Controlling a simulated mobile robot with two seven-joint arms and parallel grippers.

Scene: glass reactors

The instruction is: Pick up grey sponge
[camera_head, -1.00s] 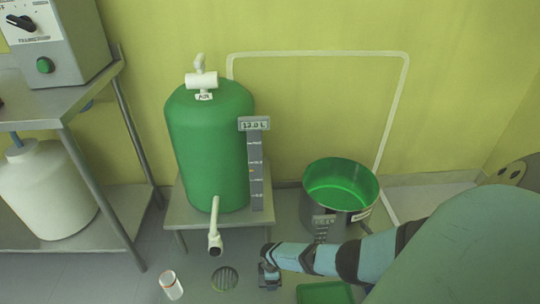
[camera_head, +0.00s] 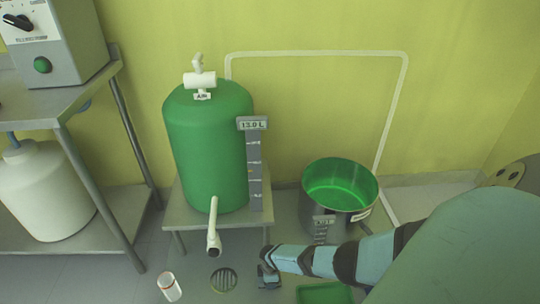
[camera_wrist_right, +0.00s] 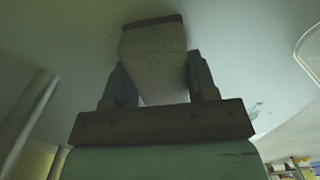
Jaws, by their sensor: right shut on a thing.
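My right gripper (camera_wrist_right: 162,72) is shut on the grey sponge (camera_wrist_right: 153,48), a pale grey block with a darker strip along its far edge. The sponge sticks out beyond the two fingers in the right wrist view. In the head view my right arm comes in from the right, and its gripper (camera_head: 268,276) is low at the centre, to the right of the floor drain. The sponge cannot be made out clearly there. My left gripper is not in view.
A green tank (camera_head: 208,145) with a white outlet pipe (camera_head: 213,235) stands on a low metal table (camera_head: 180,211). A green-lined pot (camera_head: 339,187) stands behind my right arm. A white-and-red jar (camera_head: 170,287), a floor drain (camera_head: 223,280) and a green tray (camera_head: 325,293) are at the front.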

